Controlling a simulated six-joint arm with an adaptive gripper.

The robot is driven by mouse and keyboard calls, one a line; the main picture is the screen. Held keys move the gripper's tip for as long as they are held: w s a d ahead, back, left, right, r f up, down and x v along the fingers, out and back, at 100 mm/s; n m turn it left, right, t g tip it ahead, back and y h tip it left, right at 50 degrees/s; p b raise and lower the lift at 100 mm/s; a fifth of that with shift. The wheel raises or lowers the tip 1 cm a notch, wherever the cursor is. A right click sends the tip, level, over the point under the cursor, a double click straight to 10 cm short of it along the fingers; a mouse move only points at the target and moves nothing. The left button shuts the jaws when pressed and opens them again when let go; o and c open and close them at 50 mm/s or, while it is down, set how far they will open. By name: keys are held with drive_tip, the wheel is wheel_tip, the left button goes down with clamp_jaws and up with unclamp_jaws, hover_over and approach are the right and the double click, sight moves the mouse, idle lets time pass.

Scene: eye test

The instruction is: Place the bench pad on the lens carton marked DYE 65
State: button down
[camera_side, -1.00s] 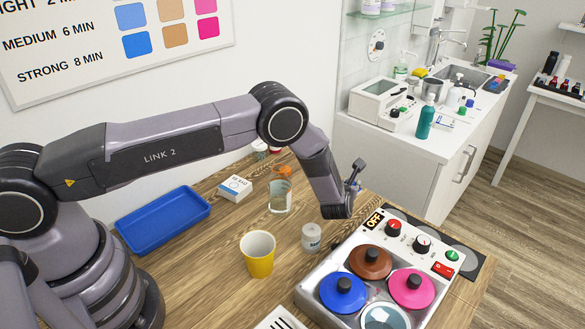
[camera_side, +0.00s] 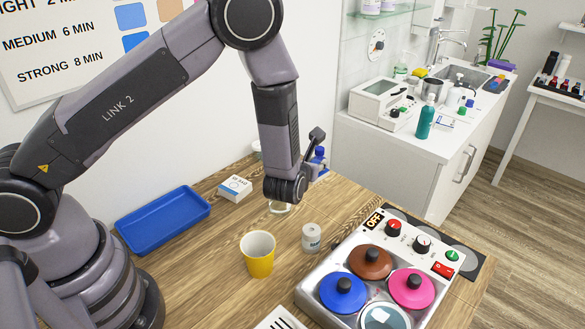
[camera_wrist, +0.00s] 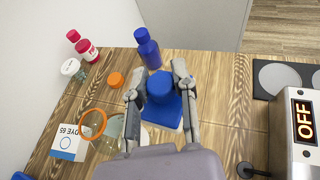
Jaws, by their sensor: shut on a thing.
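The bench pad, a blue block with a round blue knob and a pale lower edge (camera_wrist: 167,108), is held by the knob between the two fingers of my gripper (camera_wrist: 158,88). In the side view my gripper (camera_side: 315,152) is over the far part of the table. Blue shows there, but I cannot tell whether it is the pad or the blue bottle. The lens carton marked DYE 65 (camera_wrist: 70,141) lies left of my gripper in the wrist view. In the side view the white carton (camera_side: 235,188) lies right of the blue tray, its top bare.
A glass with an orange rim (camera_wrist: 93,123) stands between carton and gripper. A yellow cup (camera_side: 258,254), white jar (camera_side: 311,238), blue tray (camera_side: 163,220) and heater (camera_side: 447,268) are nearer.

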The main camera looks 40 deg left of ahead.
drive_tip(key=r, duration=0.5)
drive_tip(key=shift+s+r, duration=0.1)
drive_tip(key=shift+s, duration=0.15)
drive_tip(key=s+a+n+g+y, duration=0.3)
drive_tip(key=a+n+y, duration=0.2)
drive_tip(key=a, duration=0.8)
drive_tip(key=n+g+y, duration=0.3)
drive_tip(key=n+g, duration=0.2)
hover_over(234, 184)
wheel_tip(234, 184, down, 15)
drive_tip(key=shift+r, duration=0.1)
drive_tip(key=c, duration=0.9)
unclamp_jaws()
